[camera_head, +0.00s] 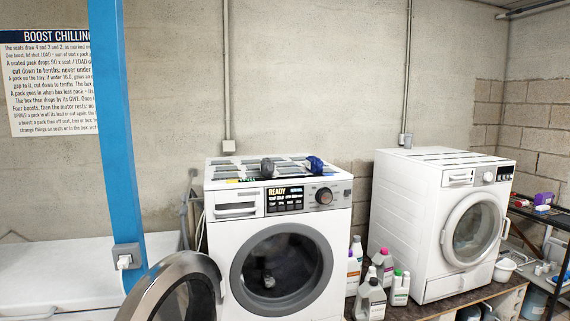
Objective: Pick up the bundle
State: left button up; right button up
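Two small bundle-like things lie on top of the front white washing machine (218,258). One is a dark grey bundle (267,166) near the middle of its top. The other is a blue bundle (315,163) towards the right. I cannot tell which of them is the task's bundle. A small pale grey thing (268,281) shows inside the dark drum; I cannot tell what it is. Neither of my grippers is in view.
The front machine's round door (178,290) stands open to the left, and its display (284,198) reads READY. A blue post (117,130) rises at the left. Several bottles (370,298) stand between this machine and a second washer (405,225). A poster (50,80) hangs behind.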

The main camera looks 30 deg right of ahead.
aim_at(314, 164)
jog(key=l+u, duration=0.4)
jog(key=l, duration=0.65)
jog(key=l+u, duration=0.2)
jog(key=l, duration=0.9)
